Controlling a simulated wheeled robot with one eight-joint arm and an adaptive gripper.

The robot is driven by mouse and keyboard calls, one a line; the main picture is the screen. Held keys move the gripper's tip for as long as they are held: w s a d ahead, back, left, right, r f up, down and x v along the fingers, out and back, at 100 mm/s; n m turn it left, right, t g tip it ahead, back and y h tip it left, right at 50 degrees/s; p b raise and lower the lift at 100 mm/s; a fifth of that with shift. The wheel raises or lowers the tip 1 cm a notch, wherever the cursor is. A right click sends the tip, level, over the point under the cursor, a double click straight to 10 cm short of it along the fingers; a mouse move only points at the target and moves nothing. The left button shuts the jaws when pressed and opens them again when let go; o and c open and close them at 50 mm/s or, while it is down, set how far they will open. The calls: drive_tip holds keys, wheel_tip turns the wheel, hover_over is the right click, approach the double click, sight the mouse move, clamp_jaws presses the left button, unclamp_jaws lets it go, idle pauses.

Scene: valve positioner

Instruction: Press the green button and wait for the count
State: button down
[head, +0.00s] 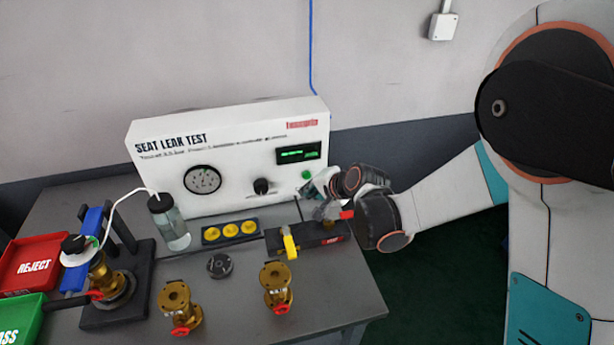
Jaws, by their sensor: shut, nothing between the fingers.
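The white seat leak test box (226,160) stands at the back of the table. Its green button (306,174) is at the lower right of its front face, below a small dark display (299,153) with green characters too small to read. A round gauge (202,179) and a black knob (262,186) are left of the button. My gripper (315,189) is shut and empty, in front of the box just below and right of the button. My wrist hides part of it, and I cannot tell whether its tip touches the button.
Brass valves (276,287) stand at the table's front. A black block with a yellow part (290,244) lies below my wrist. A clamped valve (104,277), a water bottle (169,222), a red reject bin (32,265) and a green bin (20,318) are on the left.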

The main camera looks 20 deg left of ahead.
drive_tip(key=shift+w+a, duration=0.3)
drive_tip(key=shift+w, duration=0.2)
idle(1.2)
drive_tip(key=shift+w+a, duration=0.25)
drive_tip(key=shift+w, duration=0.1)
drive_tip(key=shift+w+a, duration=0.2)
drive_tip(key=shift+w, duration=0.2)
idle(0.7)
drive_tip(key=shift+s, duration=0.1)
drive_tip(key=shift+s+d+b, duration=0.35)
drive_tip(key=shift+s+d, duration=0.1)
drive_tip(key=shift+s, duration=0.2)
drive_tip(key=s+d, duration=0.1)
drive_tip(key=s, duration=0.2)
drive_tip(key=s+d, duration=0.1)
drive_tip(key=shift+s+d+b, duration=0.15)
drive_tip(key=shift+d+b, duration=0.15)
drive_tip(key=shift+b, duration=0.05)
idle(0.3)
